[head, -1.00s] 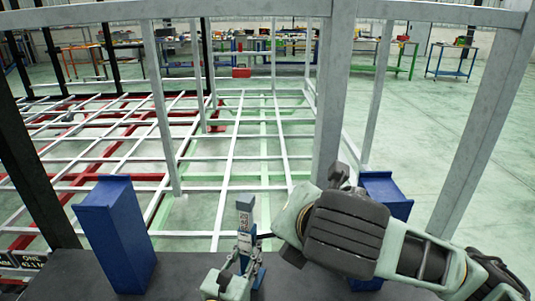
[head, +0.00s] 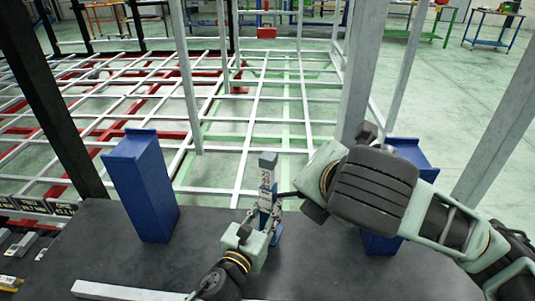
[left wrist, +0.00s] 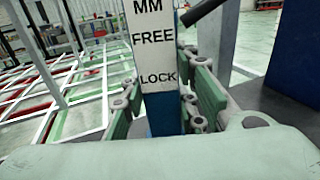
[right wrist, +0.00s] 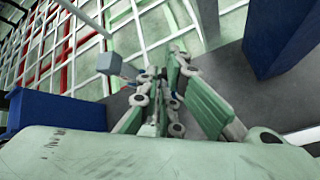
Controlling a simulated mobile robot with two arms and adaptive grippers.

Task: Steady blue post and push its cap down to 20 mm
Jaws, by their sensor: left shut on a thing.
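The blue post (head: 275,238) stands on the dark bench, with a white label and a grey-blue block-shaped cap (head: 268,160) on top. In the left wrist view the label of the post (left wrist: 157,45) reads "MM", "FREE" and "LOCK". My left gripper (head: 264,214) is shut around the post below the label, with a finger on each side. My right gripper (head: 290,195) is beside the post on its right, below the cap's top. The cap (right wrist: 109,62) shows left of the right gripper's fingers in the right wrist view. Whether the right fingers are closed is unclear.
A tall blue block (head: 143,188) stands left on the bench (head: 205,245), another blue block (head: 410,150) behind my right arm. A pale bar (head: 130,291) lies at the front. Grey uprights (head: 365,70) and the chassis lattice are beyond.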

